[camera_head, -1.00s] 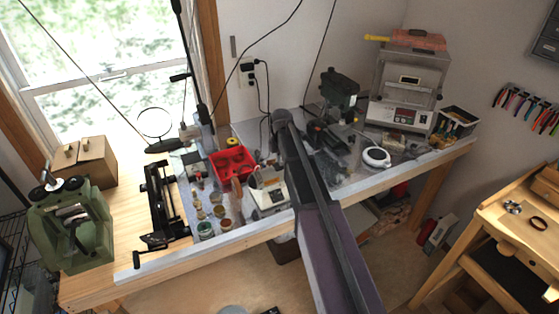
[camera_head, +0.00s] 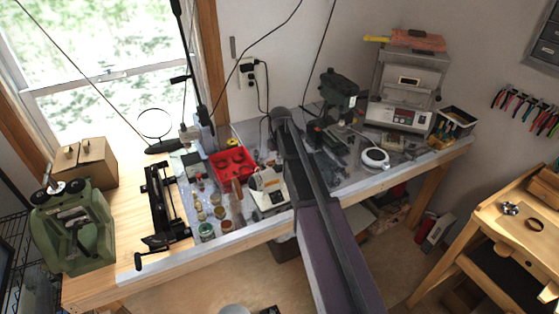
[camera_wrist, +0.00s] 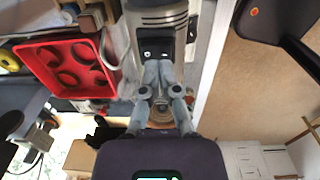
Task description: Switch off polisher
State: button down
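The polisher, as I take it, is a small pale machine (camera_head: 268,190) on the metal bench, partly hidden by my arm in the head view. In the wrist view its grey-beige body (camera_wrist: 160,18) fills the top middle, with a dark switch panel (camera_wrist: 155,50) on the side facing me. My gripper (camera_wrist: 158,70) points at this panel with its two fingertips together and nothing visible between them. The tips overlap the panel's lower edge in the picture; I cannot tell whether they touch it. In the head view my arm hides the gripper.
A red tray with round holes (camera_wrist: 75,65) stands close to the left of the machine; it also shows in the head view (camera_head: 222,166). Several small jars (camera_head: 206,231) stand left of the machine. A drill press (camera_head: 338,88) stands behind, to the right.

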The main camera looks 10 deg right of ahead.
jog(key=r+p, duration=0.3)
jog(key=r, duration=0.1)
jog(key=shift+w+d, duration=0.1)
jog(key=shift+w, duration=0.25)
notch_tip(320, 180, up, 8)
jog(key=w+p, duration=0.1)
jog(key=p, duration=0.7)
jog(key=shift+f, duration=0.1)
jog(key=s+a+f+m+b, duration=0.2)
jog(key=s+f+m+b, duration=0.7)
jog(key=s, duration=0.4)
jog(key=s+a+f+m+b, duration=0.2)
jog(key=s+f+m+b, duration=0.7)
jog(key=s, duration=0.5)
jog(key=shift+s+a+f+m, duration=0.15)
jog(key=shift+s+f+m, duration=0.05)
jog(key=shift+m, duration=1)
